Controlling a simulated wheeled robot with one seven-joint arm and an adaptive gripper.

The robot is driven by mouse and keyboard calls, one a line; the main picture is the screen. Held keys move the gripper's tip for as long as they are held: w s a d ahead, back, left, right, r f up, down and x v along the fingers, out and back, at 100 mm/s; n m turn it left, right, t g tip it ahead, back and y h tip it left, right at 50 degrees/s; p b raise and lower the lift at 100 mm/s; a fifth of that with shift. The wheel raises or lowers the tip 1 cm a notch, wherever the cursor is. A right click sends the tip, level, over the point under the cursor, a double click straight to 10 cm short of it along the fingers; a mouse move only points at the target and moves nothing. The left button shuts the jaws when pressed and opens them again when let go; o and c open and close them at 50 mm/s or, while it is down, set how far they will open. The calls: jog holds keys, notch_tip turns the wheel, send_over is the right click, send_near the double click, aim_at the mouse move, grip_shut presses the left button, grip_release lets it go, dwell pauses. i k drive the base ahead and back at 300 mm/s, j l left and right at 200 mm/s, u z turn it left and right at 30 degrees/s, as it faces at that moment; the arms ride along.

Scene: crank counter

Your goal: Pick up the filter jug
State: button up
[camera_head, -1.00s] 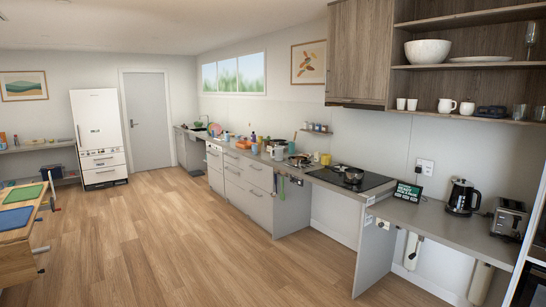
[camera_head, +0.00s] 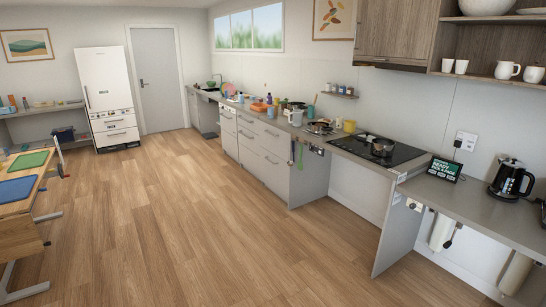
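A pale jug-like container (camera_head: 296,117) stands on the far stretch of the counter, left of the hob, among other small items. It is small in view, and I cannot tell for sure that it is the filter jug. A white jug (camera_head: 507,70) also stands on the wall shelf at the upper right. My gripper is not in view.
A worktable with coloured boards (camera_head: 18,188) stands at the left. The wooden floor (camera_head: 190,220) between is clear.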

aim_at(297, 121)
jog(key=i, duration=4.85)
jog(key=i+z, duration=0.1)
jog(key=i, duration=0.7)
jog(key=i+j, duration=0.15)
jog(key=i, duration=0.7)
jog(key=l+z, duration=0.05)
